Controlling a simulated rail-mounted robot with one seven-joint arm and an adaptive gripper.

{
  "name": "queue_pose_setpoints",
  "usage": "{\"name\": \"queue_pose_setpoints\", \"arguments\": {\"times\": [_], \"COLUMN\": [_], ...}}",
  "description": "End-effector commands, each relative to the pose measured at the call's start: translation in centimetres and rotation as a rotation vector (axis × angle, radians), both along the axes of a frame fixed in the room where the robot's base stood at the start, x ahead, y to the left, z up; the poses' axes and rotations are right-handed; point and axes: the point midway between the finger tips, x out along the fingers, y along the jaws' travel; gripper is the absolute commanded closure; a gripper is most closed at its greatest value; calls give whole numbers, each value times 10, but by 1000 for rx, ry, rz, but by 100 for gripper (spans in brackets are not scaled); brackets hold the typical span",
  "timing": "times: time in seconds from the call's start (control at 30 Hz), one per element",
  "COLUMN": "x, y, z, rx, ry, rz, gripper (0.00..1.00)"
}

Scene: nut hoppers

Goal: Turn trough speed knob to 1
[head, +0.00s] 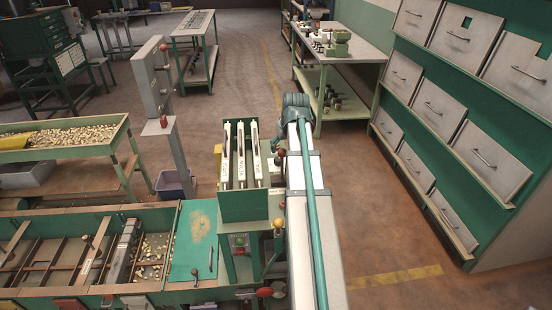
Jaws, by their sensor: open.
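A long green trough (100,289) with wooden slats and nuts inside runs along the lower left. A green control post (239,258) stands at its right end, below a green hopper box (243,207) with pale upright bars. The post carries small red and green round controls (239,241). A yellow ball handle (278,223) is to their right, and a red ball handle (264,292) is lower down. I cannot tell which part is the trough speed knob, and no dial numbers are readable. My gripper cannot be made out in the head view.
A long pale beam with a green pipe (307,165) rises just right of the hopper box. A green nut tray (75,142) stands at left. A green rack of metal bins (455,130) fills the right. The floor (375,215) between beam and rack is clear.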

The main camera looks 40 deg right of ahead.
Motion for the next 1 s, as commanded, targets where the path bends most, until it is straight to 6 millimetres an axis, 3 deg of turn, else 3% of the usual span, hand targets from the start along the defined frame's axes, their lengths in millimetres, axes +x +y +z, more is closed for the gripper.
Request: {"name": "queue_pose_setpoints", "arguments": {"times": [0.5,1.0], "x": [29,33], "y": [-8,-9], "z": [-71,-83], "rx": [1,0], "ry": [2,0], "rz": [1,1], "gripper": [37,39]}}
